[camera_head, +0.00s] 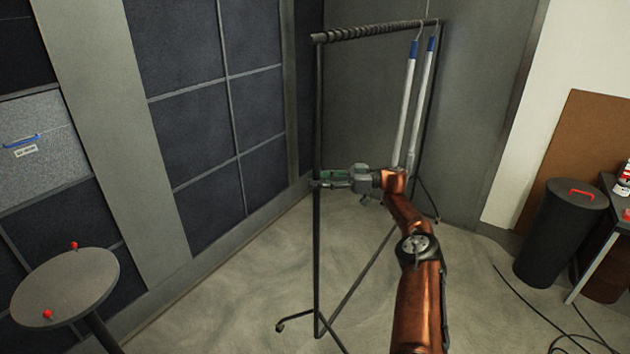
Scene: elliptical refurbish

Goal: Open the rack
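The rack (317,105) is a black metal frame on small casters, with a coiled spring-like top bar and two white-and-blue long-handled items hanging at its far right end. My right gripper (322,180), on the copper-coloured arm, is at the rack's near upright post, about mid-height. Its fingers reach to the post and seem to lie around it; whether they are closed on it is too small to tell. My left gripper is not in view.
A round grey table (68,285) with two small red items stands at the lower left. A black bin (560,235) with a red handle stands at the right beside a desk. Black cables (535,310) lie on the floor there. A dark panelled wall (190,110) runs behind the rack.

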